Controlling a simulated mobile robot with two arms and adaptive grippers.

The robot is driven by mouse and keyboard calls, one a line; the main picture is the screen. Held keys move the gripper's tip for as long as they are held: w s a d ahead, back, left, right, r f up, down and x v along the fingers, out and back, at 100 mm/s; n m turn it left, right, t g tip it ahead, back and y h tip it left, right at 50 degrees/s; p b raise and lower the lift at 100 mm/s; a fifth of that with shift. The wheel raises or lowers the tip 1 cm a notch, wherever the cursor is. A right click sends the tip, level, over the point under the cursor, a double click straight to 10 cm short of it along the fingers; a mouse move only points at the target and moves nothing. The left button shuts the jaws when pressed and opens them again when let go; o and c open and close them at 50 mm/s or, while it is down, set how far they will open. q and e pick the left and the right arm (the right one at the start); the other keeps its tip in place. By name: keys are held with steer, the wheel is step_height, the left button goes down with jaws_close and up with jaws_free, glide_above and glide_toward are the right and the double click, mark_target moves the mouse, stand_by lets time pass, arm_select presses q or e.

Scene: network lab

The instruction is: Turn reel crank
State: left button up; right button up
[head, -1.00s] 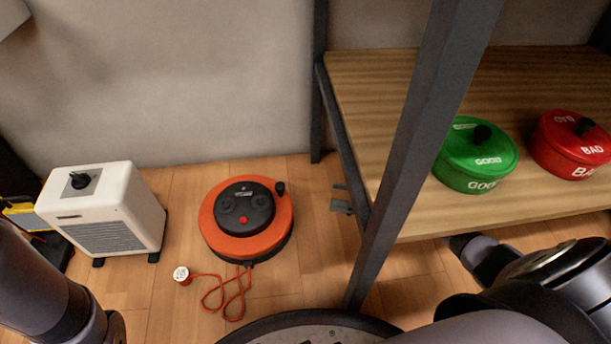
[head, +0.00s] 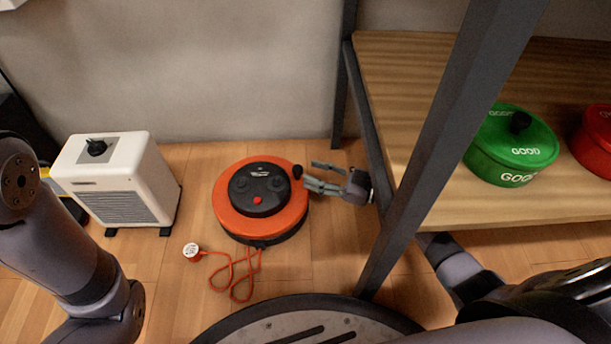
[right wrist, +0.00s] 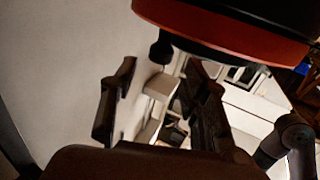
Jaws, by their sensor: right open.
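The orange cable reel (head: 233,222) lies flat on the wooden floor with a black hub (head: 259,190) on top. Its black crank knob (head: 297,171) stands up near the right rim. My right gripper (head: 311,175) is open just right of the knob, its fingers pointing left toward it. In the right wrist view, the reel (right wrist: 225,28) fills the top, and the dark knob (right wrist: 161,48) hangs just beyond the gap between the open fingers (right wrist: 162,70). I see no contact. Part of my left arm shows at the left, but its gripper is not visible.
A white heater-like box (head: 122,180) stands left of the reel. A red cord with a plug (head: 192,252) lies in front. A shelf post (head: 440,140) rises on the right, with green (head: 512,150) and red (head: 597,140) pots on the wooden shelf (head: 400,75).

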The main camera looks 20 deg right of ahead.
steer(key=shift+b+x, duration=0.55)
steer(key=shift+x, duration=1.15)
steer(key=shift+c, duration=0.6)
jaws_close()
